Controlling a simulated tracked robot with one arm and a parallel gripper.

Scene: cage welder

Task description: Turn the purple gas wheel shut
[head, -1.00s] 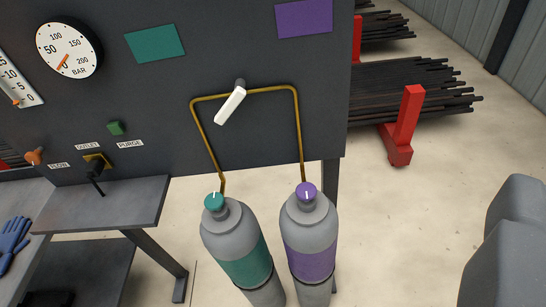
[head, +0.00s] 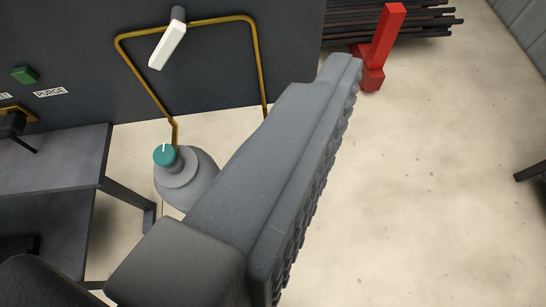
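The purple gas wheel and its purple-banded bottle are not visible now; my gripper (head: 285,165) covers the area where the right brass pipe (head: 259,70) runs down. My gripper shows as a large grey finger with a ridged pad along its right side, reaching up across the middle of the head view. I cannot tell its opening, or whether it touches the wheel. To its left stands a grey bottle (head: 197,187) with a teal wheel (head: 164,155) on top, its white mark pointing up in the picture. My gripper hides this bottle's lower part.
A white lever (head: 167,46) sits on the brass pipe on the dark panel (head: 75,55). A grey bench (head: 50,165) is at the left. A red rack post (head: 382,45) with dark rods (head: 430,22) stands at the back right. The floor on the right is open.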

